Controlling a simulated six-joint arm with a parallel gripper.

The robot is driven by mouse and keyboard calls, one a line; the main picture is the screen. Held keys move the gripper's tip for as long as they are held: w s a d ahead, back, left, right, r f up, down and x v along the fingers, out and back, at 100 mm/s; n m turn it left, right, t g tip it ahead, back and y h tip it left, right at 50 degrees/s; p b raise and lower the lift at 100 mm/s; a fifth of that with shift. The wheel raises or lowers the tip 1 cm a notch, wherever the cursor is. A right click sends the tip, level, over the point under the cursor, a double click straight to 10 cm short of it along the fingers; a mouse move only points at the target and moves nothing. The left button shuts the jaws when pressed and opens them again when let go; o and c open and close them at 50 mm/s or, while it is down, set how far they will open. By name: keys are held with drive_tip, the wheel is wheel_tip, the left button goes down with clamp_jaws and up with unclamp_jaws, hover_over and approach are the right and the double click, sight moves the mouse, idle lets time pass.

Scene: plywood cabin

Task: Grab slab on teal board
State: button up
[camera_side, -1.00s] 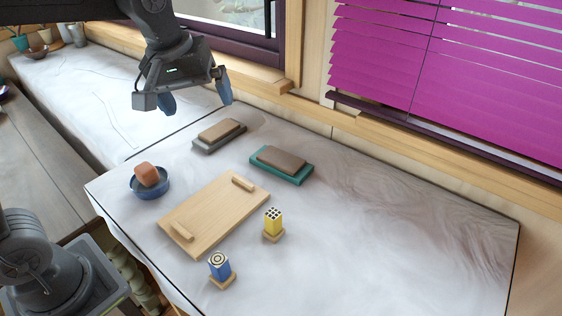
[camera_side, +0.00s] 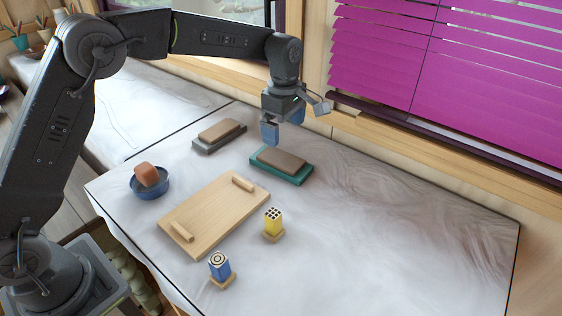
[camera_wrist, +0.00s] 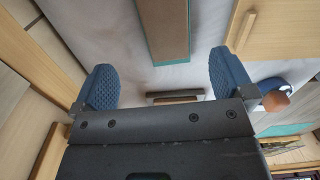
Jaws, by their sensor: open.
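A brown slab (camera_side: 283,158) lies flat on a teal board (camera_side: 289,178) at the back middle of the marble table. My gripper (camera_side: 284,128) hangs above the slab's back-left part, with a gap, fingers pointing down. In the wrist view, the blue fingers of my gripper (camera_wrist: 164,78) are spread wide and nothing is between them. There the slab (camera_wrist: 165,25) and the teal board (camera_wrist: 150,52) show at the top, cut by the frame edge, sideways between the two fingers.
A similar slab on a grey board (camera_side: 206,148) lies to the left. The table's right side is clear.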

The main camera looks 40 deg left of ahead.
hover_over(281, 158)
drive_tip(key=f, duration=0.4)
drive_tip(key=shift+w+d+f, duration=0.1)
drive_tip(key=shift+w+d, duration=0.05)
drive_tip(key=shift+w, duration=0.15)
drive_tip(key=f, duration=0.4)
drive_tip(key=shift+s+f, duration=0.1)
drive_tip(key=shift+s, duration=0.3)
drive_tip(key=shift+f, duration=0.5)
drive_tip(key=shift+c, duration=0.5)
drive_tip(key=c, duration=1)
